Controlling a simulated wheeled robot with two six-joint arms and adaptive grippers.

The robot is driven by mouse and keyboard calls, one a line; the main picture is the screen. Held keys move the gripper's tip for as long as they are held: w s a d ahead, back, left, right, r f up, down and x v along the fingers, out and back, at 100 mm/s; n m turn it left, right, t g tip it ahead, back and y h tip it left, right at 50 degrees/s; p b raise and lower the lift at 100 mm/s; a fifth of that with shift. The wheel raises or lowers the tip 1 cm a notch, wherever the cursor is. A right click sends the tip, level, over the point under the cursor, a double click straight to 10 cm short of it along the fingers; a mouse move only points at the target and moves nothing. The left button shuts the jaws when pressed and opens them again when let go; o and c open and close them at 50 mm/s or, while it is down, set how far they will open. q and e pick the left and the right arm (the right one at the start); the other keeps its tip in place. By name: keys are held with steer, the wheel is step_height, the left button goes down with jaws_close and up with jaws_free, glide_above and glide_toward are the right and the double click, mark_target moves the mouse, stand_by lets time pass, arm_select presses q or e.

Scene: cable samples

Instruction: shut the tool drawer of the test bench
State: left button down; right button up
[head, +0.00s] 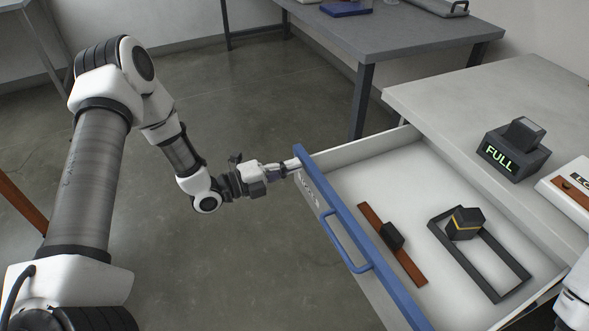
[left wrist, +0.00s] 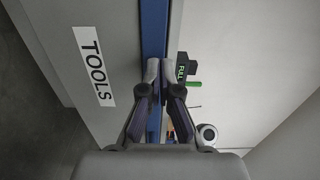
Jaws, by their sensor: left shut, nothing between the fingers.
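The tool drawer (head: 352,160) is pulled far out from the test bench (head: 480,95), its inside open to view. Its front has a blue top edge (head: 335,203) and a blue bar handle (head: 343,243). A "TOOLS" label shows on the front in the left wrist view (left wrist: 93,65). My left gripper (head: 297,163) is shut and empty, its tips at the far end of the drawer front, by the blue edge. In the left wrist view its fingers (left wrist: 153,75) overlap the blue edge; I cannot tell whether they touch it. My right gripper is out of view.
In the drawer lie a brown strip with a dark block (head: 392,236) and a dark frame (head: 495,275) with a yellow-banded block (head: 464,223). A black "FULL" display (head: 512,155) stands on the bench. A grey table (head: 400,35) stands behind. The floor before the drawer is clear.

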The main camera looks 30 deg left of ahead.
arm_select(q)
steer(key=shift+w+d, duration=0.3)
steer(key=shift+w, duration=0.1)
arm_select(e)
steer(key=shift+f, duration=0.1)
